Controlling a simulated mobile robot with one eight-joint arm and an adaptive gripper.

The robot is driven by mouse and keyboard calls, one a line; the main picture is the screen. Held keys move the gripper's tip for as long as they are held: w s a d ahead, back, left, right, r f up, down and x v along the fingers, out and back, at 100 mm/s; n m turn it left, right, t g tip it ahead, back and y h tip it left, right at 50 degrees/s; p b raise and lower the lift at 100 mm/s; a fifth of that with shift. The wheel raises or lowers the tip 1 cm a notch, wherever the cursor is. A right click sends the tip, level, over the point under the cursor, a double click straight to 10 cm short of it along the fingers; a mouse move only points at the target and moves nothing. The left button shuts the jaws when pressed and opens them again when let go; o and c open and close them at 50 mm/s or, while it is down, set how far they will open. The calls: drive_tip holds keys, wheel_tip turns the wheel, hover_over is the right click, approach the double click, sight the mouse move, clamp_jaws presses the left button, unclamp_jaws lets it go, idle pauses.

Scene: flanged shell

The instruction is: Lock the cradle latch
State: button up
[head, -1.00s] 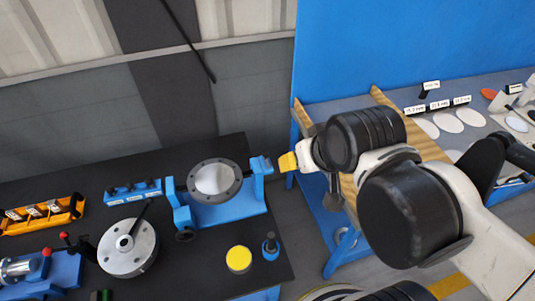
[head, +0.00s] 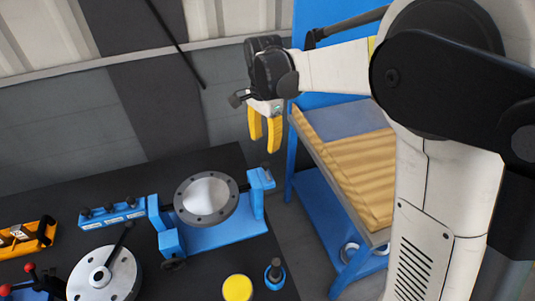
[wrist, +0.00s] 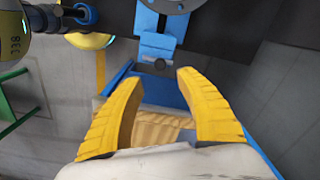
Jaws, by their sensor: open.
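The blue cradle (head: 225,236) stands on the dark bench and holds a grey flanged ring (head: 182,209) with a pale round centre. Its right blue post (head: 262,180) has a small dark pin at the top. A dark knob (head: 174,265) sits by its left front post. I cannot tell which part is the latch or its state. My gripper (head: 264,145), with yellow fingers, is open and empty, pointing down above and behind the right post, apart from it.
A yellow-topped cylinder (head: 238,288) and a blue bottle-like piece (head: 274,274) stand at the bench's front right. A round metal fixture (head: 103,275) and a blue rack (head: 112,214) are left. A blue-framed table with a wooden top (head: 345,165) stands right, across a gap.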

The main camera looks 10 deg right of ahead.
sight(265, 164)
wheel_tip(265, 164, down, 11)
drive_tip(key=shift+r+b, duration=0.1)
drive_tip(key=shift+b, duration=1.1)
